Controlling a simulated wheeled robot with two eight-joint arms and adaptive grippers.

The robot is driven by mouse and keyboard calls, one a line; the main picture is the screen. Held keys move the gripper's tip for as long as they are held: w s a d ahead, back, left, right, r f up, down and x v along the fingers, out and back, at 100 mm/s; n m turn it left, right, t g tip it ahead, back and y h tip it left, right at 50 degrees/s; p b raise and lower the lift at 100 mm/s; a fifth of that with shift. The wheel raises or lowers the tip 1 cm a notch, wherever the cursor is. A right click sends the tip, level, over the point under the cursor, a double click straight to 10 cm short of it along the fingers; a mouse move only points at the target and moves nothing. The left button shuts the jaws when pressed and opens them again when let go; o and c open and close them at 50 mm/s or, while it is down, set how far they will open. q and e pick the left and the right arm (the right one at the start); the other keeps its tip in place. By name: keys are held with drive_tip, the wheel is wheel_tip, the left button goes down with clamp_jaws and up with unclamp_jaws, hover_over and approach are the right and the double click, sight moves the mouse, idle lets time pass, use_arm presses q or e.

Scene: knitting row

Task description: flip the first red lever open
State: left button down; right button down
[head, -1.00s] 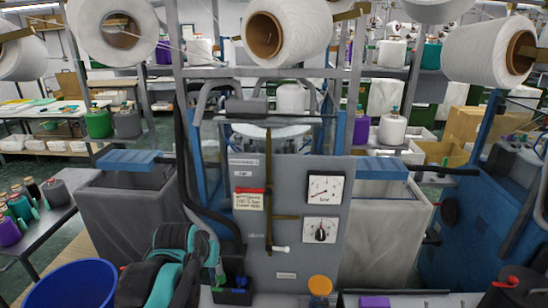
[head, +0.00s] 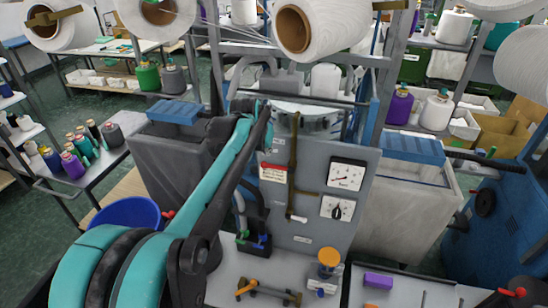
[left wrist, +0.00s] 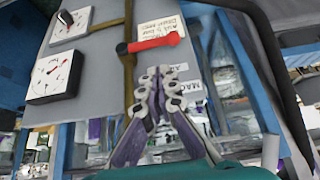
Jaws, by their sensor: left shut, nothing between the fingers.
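A red lever (left wrist: 150,43) lies across a vertical brown rod beside a paper note in the left wrist view. In the head view the red lever (head: 274,166) shows as a red bar at the top of the note on the grey machine panel (head: 310,225). My left gripper (left wrist: 160,72) is shut and empty. In the left wrist view its fingertips are close to the red lever, with a visible gap. In the head view my teal arm reaches to the panel's upper left edge, where the gripper is hard to make out. My right gripper is out of view.
Two dials, including an upper gauge (head: 346,176), sit right of the rod. A blue bucket (head: 128,213) stands at left. Yarn cones (head: 300,28) hang above.

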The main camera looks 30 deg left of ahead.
sight(277, 167)
use_arm(q)
drive_tip(key=x, duration=1)
drive_tip(key=shift+f, duration=0.15)
drive_tip(key=shift+a+f+h+b, duration=0.15)
drive_tip(key=shift+h+b, duration=0.15)
